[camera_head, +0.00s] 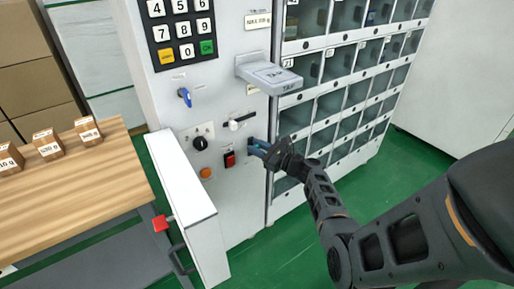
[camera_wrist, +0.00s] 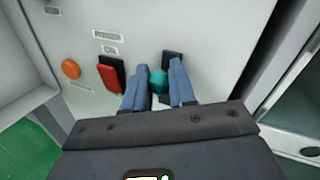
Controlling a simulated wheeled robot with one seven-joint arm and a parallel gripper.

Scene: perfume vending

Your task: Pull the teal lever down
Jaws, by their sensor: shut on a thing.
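The teal lever (camera_wrist: 158,82) shows in the wrist view as a rounded teal knob on the machine's pale front panel, below a dark mount. My gripper (camera_wrist: 155,88) has its two blue fingers on either side of the knob, shut on it. In the head view my gripper (camera_head: 260,148) reaches the panel from the right, right of the red switch. The lever is mostly hidden there by the fingers.
The red rocker switch (camera_head: 229,159) and orange button (camera_head: 206,173) sit left of my gripper. A white-handled lever (camera_head: 242,120) is above. A white open door (camera_head: 185,205) stands out at the left, beside a wooden table (camera_head: 75,190) with small boxes. Glass-fronted compartments (camera_head: 330,104) are to the right.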

